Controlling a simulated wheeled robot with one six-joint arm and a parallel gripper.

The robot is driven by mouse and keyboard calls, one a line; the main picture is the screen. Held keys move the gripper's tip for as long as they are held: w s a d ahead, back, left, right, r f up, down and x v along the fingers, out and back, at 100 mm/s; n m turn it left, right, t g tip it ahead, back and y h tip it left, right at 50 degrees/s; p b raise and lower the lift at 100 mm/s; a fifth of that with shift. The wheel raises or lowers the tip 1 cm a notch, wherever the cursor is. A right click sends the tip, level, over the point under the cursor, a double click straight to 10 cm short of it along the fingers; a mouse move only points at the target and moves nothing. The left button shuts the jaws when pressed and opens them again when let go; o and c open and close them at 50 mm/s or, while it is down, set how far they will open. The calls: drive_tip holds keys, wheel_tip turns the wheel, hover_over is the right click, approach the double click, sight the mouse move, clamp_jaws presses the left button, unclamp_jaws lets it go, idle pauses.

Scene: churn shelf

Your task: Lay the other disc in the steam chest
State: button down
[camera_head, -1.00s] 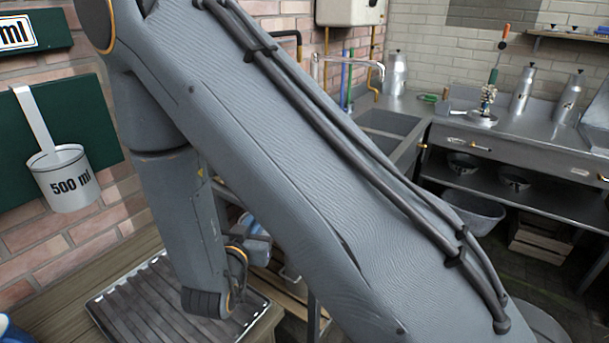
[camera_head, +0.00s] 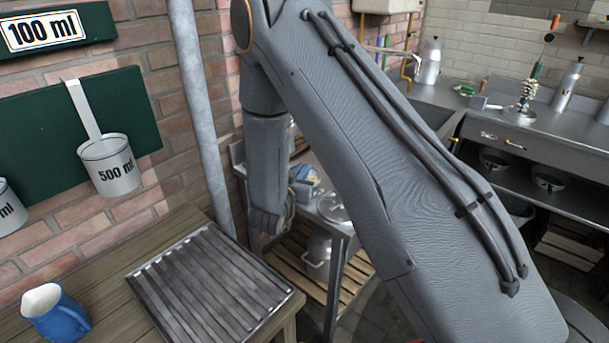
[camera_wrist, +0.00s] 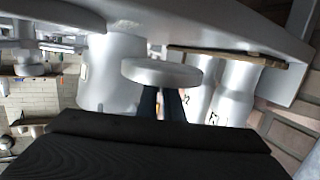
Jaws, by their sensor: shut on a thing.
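A pale grey round disc (camera_wrist: 161,72) sits between my gripper's two dark fingers (camera_wrist: 161,100) in the wrist view, seen nearly edge-on. My gripper is shut on it and holds it up clear of the surfaces that I can make out. In the head view my arm hides the gripper and the disc. I cannot pick out the steam chest for certain in either view.
A ribbed metal tray (camera_head: 205,290) and a blue jug (camera_head: 55,312) are on the wooden table at lower left. A metal table (camera_head: 345,228) with a round metal piece stands beyond my arm. Pale metal cans (camera_wrist: 110,70) show around the disc.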

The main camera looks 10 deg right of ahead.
drive_tip(key=shift+w+d, duration=0.2)
drive_tip(key=shift+w, duration=0.1)
drive_tip(key=shift+w+d+p, duration=0.3)
drive_tip(key=shift+w+d, duration=0.05)
drive_tip(key=shift+w, duration=0.1)
wheel_tip(320, 180, down, 2)
drive_tip(key=shift+s+a+f+p, duration=0.15)
drive_tip(key=shift+p, duration=0.3)
drive_tip(key=shift+f, duration=0.6)
drive_tip(key=shift+f, duration=0.2)
drive_tip(key=c, duration=1.9)
unclamp_jaws()
drive_tip(key=shift+r, duration=0.1)
